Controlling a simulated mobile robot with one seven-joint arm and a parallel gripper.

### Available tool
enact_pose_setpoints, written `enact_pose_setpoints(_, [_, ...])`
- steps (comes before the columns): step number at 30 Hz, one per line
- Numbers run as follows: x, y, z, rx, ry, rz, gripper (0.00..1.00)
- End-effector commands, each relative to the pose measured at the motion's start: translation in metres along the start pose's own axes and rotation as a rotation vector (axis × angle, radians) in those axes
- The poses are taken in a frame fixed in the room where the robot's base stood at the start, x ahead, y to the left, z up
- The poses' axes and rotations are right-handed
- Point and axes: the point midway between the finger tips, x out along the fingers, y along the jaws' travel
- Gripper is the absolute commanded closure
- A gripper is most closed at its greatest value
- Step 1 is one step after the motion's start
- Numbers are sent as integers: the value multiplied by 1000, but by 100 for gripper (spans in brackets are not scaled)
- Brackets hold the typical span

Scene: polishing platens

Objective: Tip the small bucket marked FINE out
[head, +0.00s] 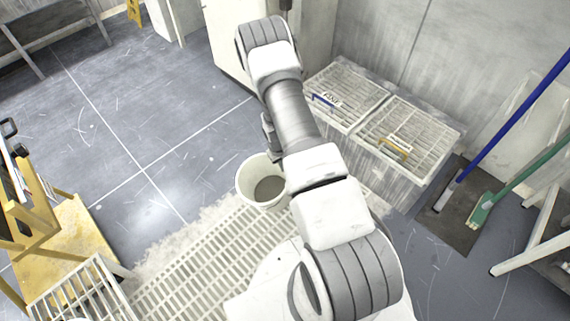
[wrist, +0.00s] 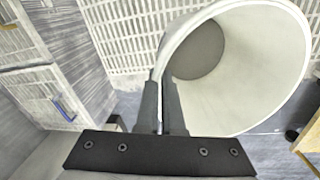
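A small pale bucket (head: 246,187) shows in the head view just left of my arm, over the edge of the floor grating. Its mouth faces up, and grey matter (head: 270,188) lies at its bottom. No marking on the bucket is visible. In the wrist view the bucket (wrist: 250,70) fills the upper right, with the grey bottom (wrist: 198,52) inside. My gripper (wrist: 161,92) has one finger on each side of the bucket's wall, close together on it. In the head view my arm hides most of the gripper. Whether the bucket touches the floor is unclear.
Two slatted-lid tanks stand right of my arm, one with a blue handle (head: 323,100), one with a yellow handle (head: 394,147). A small label (head: 331,97) lies by the blue handle. A blue-handled broom (head: 510,120) and green brush (head: 482,207) are right. Floor left is open.

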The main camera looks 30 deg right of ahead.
Motion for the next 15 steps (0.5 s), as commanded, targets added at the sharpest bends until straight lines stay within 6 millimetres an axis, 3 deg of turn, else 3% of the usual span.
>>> enact_pose_setpoints(15, [-18,-8,2,-12,52,206,100])
